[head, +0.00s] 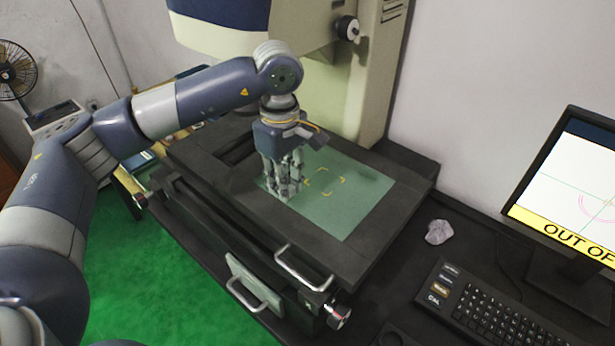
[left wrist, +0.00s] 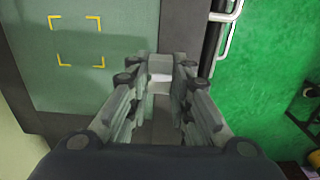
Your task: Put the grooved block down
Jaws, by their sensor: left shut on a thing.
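My left gripper (head: 282,192) points down over the left part of the green glass plate (head: 352,222) on the dark machine stage. In the left wrist view, the gripper (left wrist: 160,78) is shut on a pale grey block (left wrist: 160,82), the grooved block, which sits between the fingertips. The fingers hide most of it, and its groove cannot be made out. Yellow corner marks (head: 324,181) on the plate frame an empty spot to the right of the gripper. They also show in the left wrist view (left wrist: 77,41). My right gripper is not in view.
The machine's column (head: 345,90) and head stand behind the stage. Metal handles (head: 303,268) stick out at the stage's front. A monitor (head: 570,200), a keyboard (head: 485,310) and a crumpled pale lump (head: 439,232) are at the right. The plate around the marks is clear.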

